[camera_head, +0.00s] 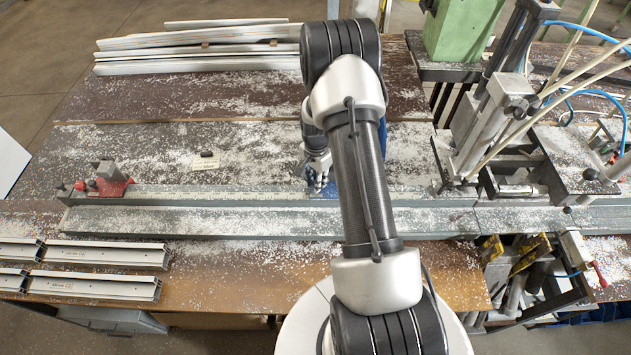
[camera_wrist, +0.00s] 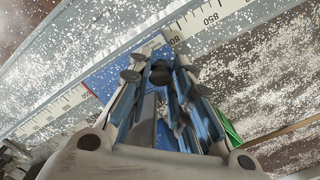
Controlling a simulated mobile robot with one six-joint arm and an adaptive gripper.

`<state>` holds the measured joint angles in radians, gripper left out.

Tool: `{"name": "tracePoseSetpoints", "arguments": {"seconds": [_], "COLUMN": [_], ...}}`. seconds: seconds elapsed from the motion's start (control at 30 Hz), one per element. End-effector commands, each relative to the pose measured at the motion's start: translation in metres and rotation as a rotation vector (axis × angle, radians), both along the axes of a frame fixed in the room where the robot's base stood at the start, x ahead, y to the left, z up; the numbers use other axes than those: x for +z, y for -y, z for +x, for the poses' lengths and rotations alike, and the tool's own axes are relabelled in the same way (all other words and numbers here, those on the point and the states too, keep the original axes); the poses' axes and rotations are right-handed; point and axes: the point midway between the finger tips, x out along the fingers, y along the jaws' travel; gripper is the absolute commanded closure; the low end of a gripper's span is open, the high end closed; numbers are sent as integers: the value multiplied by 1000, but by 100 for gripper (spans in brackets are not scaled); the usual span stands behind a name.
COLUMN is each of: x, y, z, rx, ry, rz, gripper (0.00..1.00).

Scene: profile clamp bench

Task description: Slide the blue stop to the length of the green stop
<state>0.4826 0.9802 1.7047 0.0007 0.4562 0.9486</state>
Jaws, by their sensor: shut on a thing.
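The blue stop (camera_head: 325,190) sits on the long scaled rail, partly covered by my arm. In the wrist view its blue plate (camera_wrist: 104,82) lies against the printed scale, near a mark that seems to read 800. My gripper (camera_head: 318,180) points down at it. In the wrist view my gripper (camera_wrist: 160,74) is shut on a part of the blue stop between its fingers, mostly hidden by them. A green piece, likely the green stop (camera_wrist: 233,131), shows at the lower right of the fingers, partly hidden. I cannot make it out in the head view.
The rail (camera_head: 215,192) runs across the bench, scattered with pale chips. A red stop (camera_head: 112,187) stands at its left end. A clamp machine (camera_head: 490,130) with hoses stands at the right. Aluminium profiles lie at the back left (camera_head: 190,67) and front left (camera_head: 100,254).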

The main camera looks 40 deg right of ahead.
Motion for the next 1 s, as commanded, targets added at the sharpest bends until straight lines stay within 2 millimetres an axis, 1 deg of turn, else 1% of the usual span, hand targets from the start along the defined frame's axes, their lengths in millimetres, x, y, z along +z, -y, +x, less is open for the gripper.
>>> {"name": "tracePoseSetpoints", "arguments": {"seconds": [0.1,0.13,0.43,0.77,0.87,0.97,1.0], "x": [1,1,0,2,10,27,35], "y": [1,1,0,0,1,1,1], "z": [0,0,0,0,0,1,1], "rx": [0,0,0,0,0,0,0], "ry": [0,0,0,0,2,3,4], "rz": [0,0,0,0,-2,-2,-2], "gripper": [100,79,59,59,59,59,59]}}
